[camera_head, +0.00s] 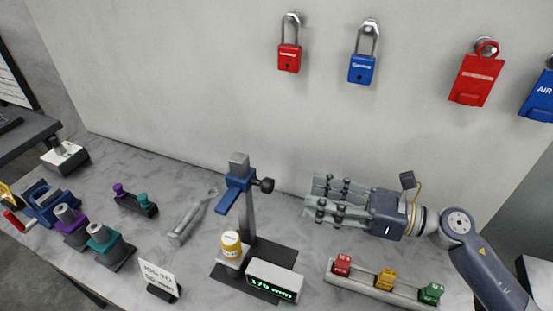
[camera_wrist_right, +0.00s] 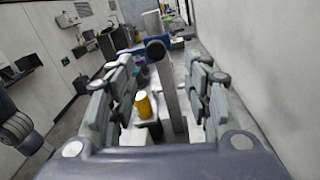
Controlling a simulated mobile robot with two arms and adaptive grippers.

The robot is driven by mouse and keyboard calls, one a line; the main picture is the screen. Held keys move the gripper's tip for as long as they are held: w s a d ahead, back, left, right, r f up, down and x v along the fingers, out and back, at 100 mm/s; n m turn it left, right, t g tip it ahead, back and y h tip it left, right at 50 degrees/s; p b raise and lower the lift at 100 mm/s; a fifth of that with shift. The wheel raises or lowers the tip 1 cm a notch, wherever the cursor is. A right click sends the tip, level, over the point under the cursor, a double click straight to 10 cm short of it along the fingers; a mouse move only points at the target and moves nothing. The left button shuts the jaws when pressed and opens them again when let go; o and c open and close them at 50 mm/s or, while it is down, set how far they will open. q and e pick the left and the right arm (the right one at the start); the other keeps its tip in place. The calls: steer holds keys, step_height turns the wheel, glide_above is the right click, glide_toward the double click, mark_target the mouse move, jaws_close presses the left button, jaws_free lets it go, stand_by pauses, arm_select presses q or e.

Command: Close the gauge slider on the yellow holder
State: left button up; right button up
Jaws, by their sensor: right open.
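The yellow holder (camera_head: 232,244) stands upright on a pale block on the gauge's black base. The gauge has an upright grey column (camera_head: 247,212). Its blue slider (camera_head: 238,184) sits high on the column, well above the holder with a clear gap, and a black knob (camera_head: 264,185) sticks out to the right. My right gripper (camera_head: 312,198) is open and empty, right of the knob, pointing at it and apart from it. In the right wrist view the knob (camera_wrist_right: 155,50), column (camera_wrist_right: 172,98) and yellow holder (camera_wrist_right: 146,105) show between the spread fingers.
A display box (camera_head: 274,280) with a green mm reading stands before the column. A rail (camera_head: 350,289) with red, yellow and green blocks lies below my right gripper. A grey tool (camera_head: 190,221) lies left of the gauge. Padlocks and tags hang on the wall.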

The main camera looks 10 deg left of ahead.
mark_target(273, 186)
steer(key=a+p, duration=0.1)
steer(key=a, duration=0.2)
steer(key=a+p, duration=0.2)
steer(key=a, duration=0.1)
steer(key=w+a+p, duration=0.1)
steer(key=a, duration=0.2)
steer(key=shift+a+r, duration=0.35)
steer(key=shift+a+f+p, duration=0.15)
steer(key=shift+a+p, duration=0.15)
steer(key=shift+a, duration=0.25)
arm_select(q)
steer(key=r, duration=0.4)
steer(key=shift+s+r, duration=0.2)
steer(key=shift+r, duration=0.2)
arm_select(e)
steer(key=c, duration=1)
arm_select(q)
steer(key=shift+s+f, duration=0.1)
steer(key=shift+s, duration=0.3)
